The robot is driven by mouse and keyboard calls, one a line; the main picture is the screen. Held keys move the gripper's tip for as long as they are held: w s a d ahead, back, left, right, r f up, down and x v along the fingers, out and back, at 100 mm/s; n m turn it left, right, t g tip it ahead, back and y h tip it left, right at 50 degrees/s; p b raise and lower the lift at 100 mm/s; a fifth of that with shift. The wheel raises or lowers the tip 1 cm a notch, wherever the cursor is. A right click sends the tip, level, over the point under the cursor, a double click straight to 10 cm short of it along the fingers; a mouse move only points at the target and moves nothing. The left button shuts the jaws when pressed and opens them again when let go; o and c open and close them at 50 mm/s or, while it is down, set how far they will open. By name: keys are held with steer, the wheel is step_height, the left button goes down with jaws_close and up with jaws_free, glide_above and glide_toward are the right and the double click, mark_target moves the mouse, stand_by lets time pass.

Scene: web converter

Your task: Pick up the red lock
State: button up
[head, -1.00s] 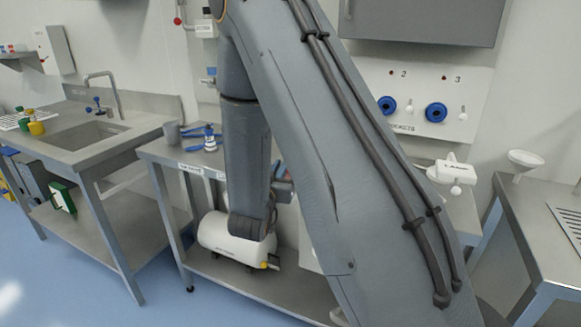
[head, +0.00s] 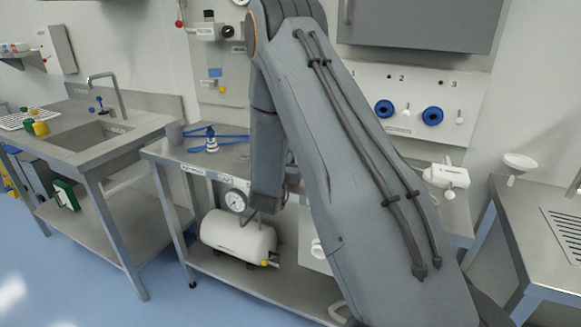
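I cannot make out a red lock in the head view. A small red knob (head: 179,23) hangs on the back wall at the upper left, and I cannot tell that it is a lock. My arm fills the middle of the view and hides much of the workbench (head: 170,153) behind it. My gripper is hidden behind my own arm, so its fingers do not show.
Blue-handled tools and a small bottle (head: 211,140) lie on the bench's left part. A white tank (head: 238,235) with a gauge (head: 236,201) sits below. A sink (head: 98,134) is left, a white funnel (head: 520,162) right. Blue floor (head: 90,285) in front is clear.

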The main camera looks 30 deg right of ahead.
steer(key=shift+w+d, duration=0.1)
jaws_close()
steer(key=shift+r, duration=0.15)
step_height(320, 180, up, 10)
steer(key=b, duration=0.2)
stand_by(0.4)
stand_by(0.5)
